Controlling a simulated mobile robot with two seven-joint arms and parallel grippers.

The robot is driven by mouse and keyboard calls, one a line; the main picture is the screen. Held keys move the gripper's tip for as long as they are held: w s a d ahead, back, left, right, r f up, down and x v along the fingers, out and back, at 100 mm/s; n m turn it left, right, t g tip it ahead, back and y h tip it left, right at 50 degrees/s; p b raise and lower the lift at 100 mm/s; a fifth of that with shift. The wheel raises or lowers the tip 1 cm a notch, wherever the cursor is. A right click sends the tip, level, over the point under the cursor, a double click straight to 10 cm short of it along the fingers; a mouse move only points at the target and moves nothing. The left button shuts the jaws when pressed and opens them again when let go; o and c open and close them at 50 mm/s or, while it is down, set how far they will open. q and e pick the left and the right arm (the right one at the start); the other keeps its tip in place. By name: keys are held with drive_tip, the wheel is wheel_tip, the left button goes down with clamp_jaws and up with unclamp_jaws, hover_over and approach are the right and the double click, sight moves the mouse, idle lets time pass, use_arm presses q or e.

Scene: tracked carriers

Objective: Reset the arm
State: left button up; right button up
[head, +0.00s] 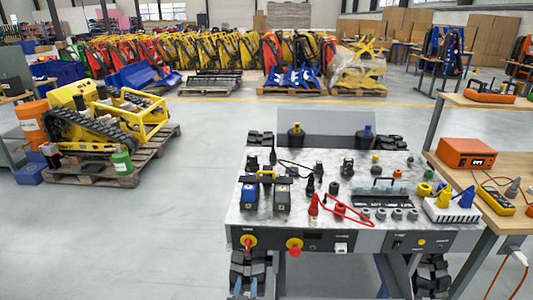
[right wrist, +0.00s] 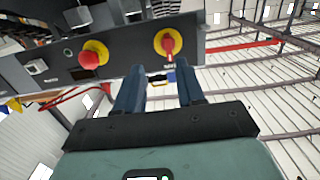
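The tracked carrier (head: 325,240) stands in front of me with its grey front panel facing me. On the panel are a red rotary switch on a yellow disc (head: 248,242) and a red push button (head: 294,246). My right gripper (head: 246,284) shows at the bottom of the head view, below the rotary switch. In the right wrist view its two blue fingers (right wrist: 158,92) are apart with nothing between them. The rotary switch (right wrist: 168,43) and the red button (right wrist: 90,58) appear beyond the fingertips, apart from them. My left gripper is not seen.
A wooden bench with an orange box (head: 466,153) stands close at right. A yellow tracked machine (head: 95,125) sits on a pallet at left. Floor between is clear.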

drive_tip(key=s+d+f+m+g+p, duration=0.1)
drive_tip(key=s+d+f+g+p, duration=0.8)
drive_tip(key=s+d+f, duration=0.75)
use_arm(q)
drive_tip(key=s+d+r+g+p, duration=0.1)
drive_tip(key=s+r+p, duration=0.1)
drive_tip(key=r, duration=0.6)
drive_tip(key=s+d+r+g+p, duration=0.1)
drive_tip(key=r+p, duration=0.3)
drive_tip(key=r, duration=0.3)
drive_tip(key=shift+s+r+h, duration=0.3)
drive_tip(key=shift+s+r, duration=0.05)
use_arm(e)
drive_tip(key=s+d+r+m+g+y, duration=0.1)
drive_tip(key=s+r+g, duration=0.1)
drive_tip(key=s, duration=0.6)
drive_tip(key=s+d+r+m+g+y, duration=0.1)
drive_tip(key=s+g, duration=0.3)
drive_tip(key=s, duration=0.4)
drive_tip(key=s+d+r+g+y, duration=0.1)
drive_tip(key=s+r+g+y, duration=0.1)
drive_tip(key=s, duration=0.6)
drive_tip(key=shift+s+d+r+m+g, duration=0.4)
drive_tip(key=shift+r+g, duration=0.15)
drive_tip(key=shift+g, duration=0.15)
